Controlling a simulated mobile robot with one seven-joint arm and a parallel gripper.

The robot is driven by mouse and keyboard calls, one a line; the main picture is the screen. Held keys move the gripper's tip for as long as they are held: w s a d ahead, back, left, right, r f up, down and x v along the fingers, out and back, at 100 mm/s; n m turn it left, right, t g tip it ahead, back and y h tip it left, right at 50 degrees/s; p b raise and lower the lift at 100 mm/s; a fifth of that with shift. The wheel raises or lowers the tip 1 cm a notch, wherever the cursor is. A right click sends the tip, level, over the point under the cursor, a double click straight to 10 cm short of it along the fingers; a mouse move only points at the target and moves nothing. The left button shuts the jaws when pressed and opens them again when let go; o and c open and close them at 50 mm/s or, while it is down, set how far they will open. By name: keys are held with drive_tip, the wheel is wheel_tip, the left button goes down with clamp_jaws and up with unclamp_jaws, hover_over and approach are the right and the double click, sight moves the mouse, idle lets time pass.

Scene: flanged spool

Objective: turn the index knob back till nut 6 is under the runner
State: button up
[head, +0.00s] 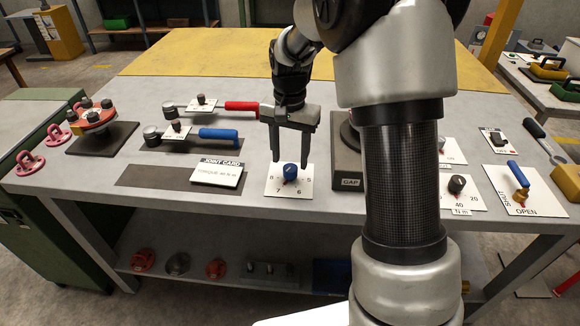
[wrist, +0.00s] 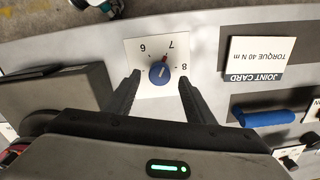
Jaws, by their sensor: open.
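The index knob (head: 290,172) is a blue knob on a white numbered plate (head: 271,189) near the table's front edge. In the wrist view the knob (wrist: 160,73) has its red pointer mark toward 7, with 6 and 8 on either side. My gripper (head: 291,160) is open just above the knob. In the wrist view my gripper (wrist: 160,80) has a fingertip on each side of the knob, apart from it. A red flanged spool (head: 97,117) with several dark nuts stands at the left. I cannot make out nut numbers or identify the runner.
Red-handled (head: 241,106) and blue-handled (head: 217,134) wrenches and a joint card (head: 216,173) lie left of the knob. A grey GAP block (head: 347,163) stands close on the right, partly behind my arm. A blue-handled valve (head: 518,175) is farther right.

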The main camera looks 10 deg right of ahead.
sight(291, 168)
drive_tip(key=shift+f, duration=1.6)
drive_tip(key=c, duration=1.1)
drive_tip(key=shift+o, duration=0.2)
drive_tip(key=shift+n, duration=0.3)
drive_tip(key=n+p, duration=0.2)
drive_tip(key=n, duration=0.3)
drive_tip(key=shift+d+r, duration=0.1)
drive_tip(key=n+p, duration=0.1)
drive_tip(key=n, duration=0.5)
drive_tip(key=shift+p, duration=0.4)
